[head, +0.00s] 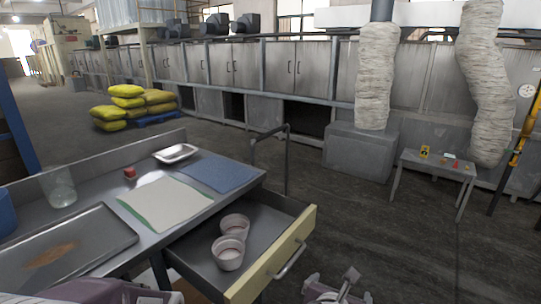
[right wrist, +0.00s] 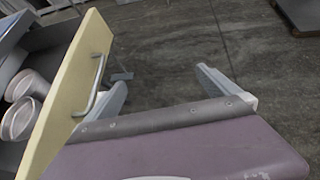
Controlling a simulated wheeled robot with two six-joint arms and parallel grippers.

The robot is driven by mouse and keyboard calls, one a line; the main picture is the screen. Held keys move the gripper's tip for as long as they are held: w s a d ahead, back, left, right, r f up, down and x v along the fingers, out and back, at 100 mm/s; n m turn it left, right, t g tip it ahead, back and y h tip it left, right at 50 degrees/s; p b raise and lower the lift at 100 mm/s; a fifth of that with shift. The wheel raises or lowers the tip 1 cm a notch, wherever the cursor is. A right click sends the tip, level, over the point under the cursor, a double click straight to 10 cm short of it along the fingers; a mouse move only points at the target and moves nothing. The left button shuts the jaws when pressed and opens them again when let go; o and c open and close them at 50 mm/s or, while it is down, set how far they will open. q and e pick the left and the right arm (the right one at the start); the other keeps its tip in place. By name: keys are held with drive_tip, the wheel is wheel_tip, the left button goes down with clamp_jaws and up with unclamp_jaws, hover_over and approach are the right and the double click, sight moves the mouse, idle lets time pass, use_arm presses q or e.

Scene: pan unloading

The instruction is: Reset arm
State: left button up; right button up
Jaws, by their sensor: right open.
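My right gripper (head: 332,282) is at the bottom edge of the head view, to the right of the open drawer (head: 270,263). In the right wrist view my right gripper (right wrist: 162,78) has its two fingers spread wide with only floor between them. The left finger is close to the drawer handle (right wrist: 98,85); I cannot tell whether they touch. Mauve parts of my arms show at the bottom of the head view. My left gripper does not show.
Two pale cups (head: 234,224) stand in the drawer. The metal table (head: 150,242) holds a tray (head: 90,235), a glass (head: 59,188), a white cloth (head: 163,203), a blue mat (head: 216,172) and a small dish (head: 176,153). Floor to the right is clear up to a small table (head: 436,164).

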drive_tip(key=s+d+f+m+g+h, duration=0.2)
drive_tip(key=s+d+f+m+g, duration=0.3)
drive_tip(key=d+m, duration=0.25)
drive_tip(key=s+f+m+g+y, duration=0.45)
drive_tip(key=s+f+m, duration=0.2)
drive_tip(key=m, duration=0.65)
drive_tip(key=w+a+m+y, duration=0.1)
drive_tip(key=a+m+y, duration=0.2)
drive_tip(key=a+m, duration=0.5)
wheel_tip(320, 180, up, 18)
drive_tip(key=d+m+p, duration=0.2)
drive_tip(key=p, duration=1.6)
drive_tip(key=shift+w+f+t, duration=0.15)
drive_tip(key=shift+t, duration=0.3)
